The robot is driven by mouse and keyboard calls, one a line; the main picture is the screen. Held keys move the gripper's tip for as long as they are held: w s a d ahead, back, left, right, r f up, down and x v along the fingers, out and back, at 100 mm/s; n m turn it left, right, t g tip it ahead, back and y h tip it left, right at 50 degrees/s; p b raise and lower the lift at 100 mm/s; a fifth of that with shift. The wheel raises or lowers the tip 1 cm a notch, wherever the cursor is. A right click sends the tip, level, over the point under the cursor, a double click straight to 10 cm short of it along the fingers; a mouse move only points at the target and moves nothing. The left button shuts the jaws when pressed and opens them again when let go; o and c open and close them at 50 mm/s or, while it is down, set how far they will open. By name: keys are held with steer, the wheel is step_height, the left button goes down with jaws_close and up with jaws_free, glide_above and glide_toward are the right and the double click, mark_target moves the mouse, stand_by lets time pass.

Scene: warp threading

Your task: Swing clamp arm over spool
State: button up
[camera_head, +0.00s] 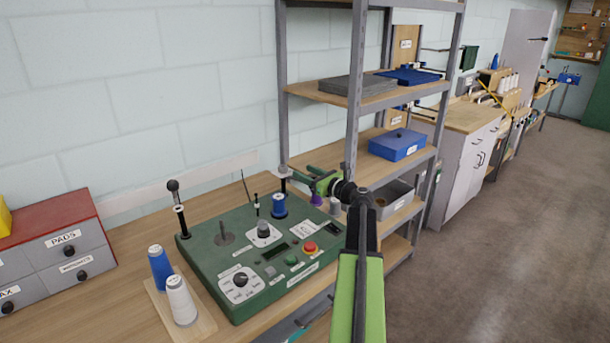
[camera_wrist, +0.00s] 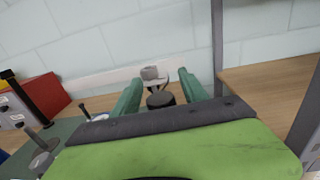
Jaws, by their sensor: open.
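The green winding machine (camera_head: 215,262) stands on the wooden bench. A blue spool (camera_head: 279,206) sits upright on its back right part. A dark post with a grey top (camera_head: 283,172) rises just behind the spool; I cannot tell whether it belongs to the clamp arm. My gripper (camera_head: 298,176) is open, just right of that post and above the machine's back right corner. In the wrist view, my gripper's green fingers (camera_wrist: 160,84) stand apart on either side of a dark round part (camera_wrist: 160,99). Contact is not clear. The blue spool is not clearly visible there.
Blue (camera_head: 160,268) and white (camera_head: 181,300) cones stand on a board at the machine's left front. A black-knobbed post (camera_head: 181,220) rises at its left. A red-topped drawer unit (camera_head: 62,228) stands far left. A metal shelf rack (camera_head: 355,95) rises close behind my arm.

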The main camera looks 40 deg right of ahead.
jaws_close()
stand_by(0.3)
stand_by(1.1)
